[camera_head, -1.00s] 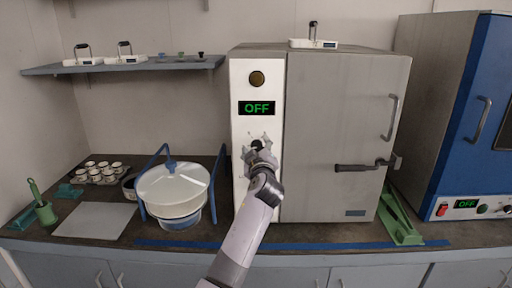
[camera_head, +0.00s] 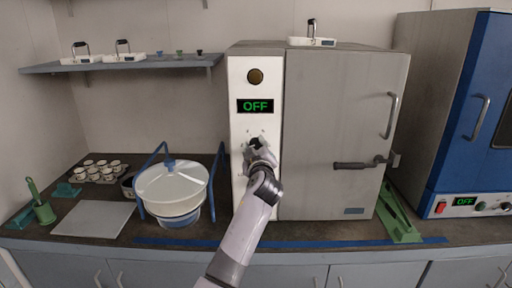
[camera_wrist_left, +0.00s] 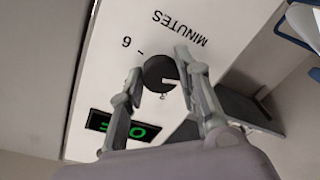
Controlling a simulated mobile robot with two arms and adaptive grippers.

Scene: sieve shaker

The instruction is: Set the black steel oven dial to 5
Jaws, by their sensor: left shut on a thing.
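The grey steel oven (camera_head: 345,130) stands on the counter, with a white control panel on its left side. A green display (camera_head: 255,106) on the panel reads OFF. The black dial (camera_wrist_left: 158,72) sits on the panel, with a pale pointer mark, the word MINUTES and a 6 with a tick printed near it in the left wrist view. My left gripper (camera_head: 256,145) is at the panel below the display, its fingers shut on the dial from two sides. In the head view the dial is mostly hidden by the gripper. My right gripper is out of view.
The oven door handle (camera_head: 356,165) is right of the panel. A blue oven (camera_head: 460,120) stands further right. A white sieve bowl (camera_head: 172,185) in a blue frame stands left of the panel. A shelf (camera_head: 120,65) with scales hangs above.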

